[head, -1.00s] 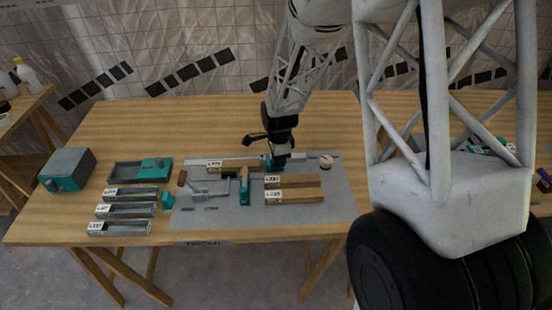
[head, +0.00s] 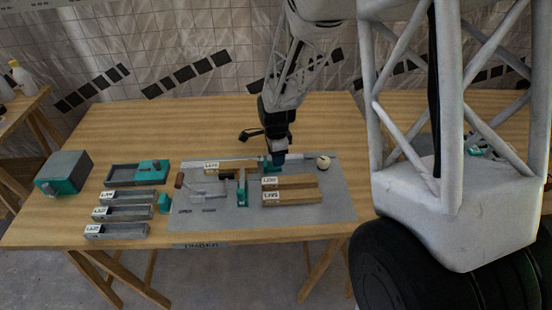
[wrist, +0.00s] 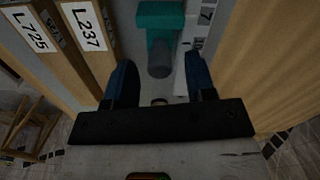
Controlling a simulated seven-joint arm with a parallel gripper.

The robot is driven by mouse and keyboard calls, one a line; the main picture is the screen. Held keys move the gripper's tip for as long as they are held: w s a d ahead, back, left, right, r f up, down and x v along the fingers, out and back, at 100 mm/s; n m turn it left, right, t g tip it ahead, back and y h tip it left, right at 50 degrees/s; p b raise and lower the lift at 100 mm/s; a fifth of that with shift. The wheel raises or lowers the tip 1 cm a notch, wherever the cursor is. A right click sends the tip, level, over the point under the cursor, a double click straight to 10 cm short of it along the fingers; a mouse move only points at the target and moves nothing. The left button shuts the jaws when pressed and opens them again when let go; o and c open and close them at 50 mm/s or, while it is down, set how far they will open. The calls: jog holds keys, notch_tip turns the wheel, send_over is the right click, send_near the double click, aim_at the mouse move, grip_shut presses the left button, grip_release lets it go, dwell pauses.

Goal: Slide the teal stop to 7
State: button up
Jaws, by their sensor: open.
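The teal stop (wrist: 160,20) shows at the top middle of the wrist view, with a round grey knob (wrist: 160,62) pointing toward me. A pale scale strip (wrist: 195,45) runs just to its right, with a printed 7 near the top. My gripper (wrist: 160,70) is open, with one dark blue finger on each side of the knob in the picture. I cannot tell whether the fingers reach down around the knob; no contact shows. In the head view my gripper (head: 278,158) points down over the back of the grey mat, partly hiding the teal stop (head: 267,164).
Labelled wooden bars (head: 292,183) lie in front of the gripper on the grey mat (head: 335,205). A teal-based tool (head: 242,188) and a hammer-like tool lie to the left. Grey labelled trays (head: 120,213) and a grey-teal box (head: 64,172) stand further left. A cream round item (head: 324,162) is at right.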

jog(key=shift+r, duration=2.8)
jog(key=shift+s+d+r, duration=0.25)
jog(key=shift+s+r, duration=0.05)
jog(key=shift+r, duration=0.2)
jog(key=s+d+r+n+t, duration=0.1)
jog(key=s+d+r+n, duration=0.4)
jog(key=s+r, duration=0.5)
jog(key=s+d+r+n+t, duration=0.1)
jog(key=s+d+r+n, duration=0.6)
jog(key=s, duration=0.5)
jog(key=s+r+n, duration=0.2)
jog(key=s+n, duration=0.1)
jog(key=s, duration=0.8)
jog(key=shift+s+d+r+n+t, duration=0.3)
jog(key=shift+s+d+r, duration=0.1)
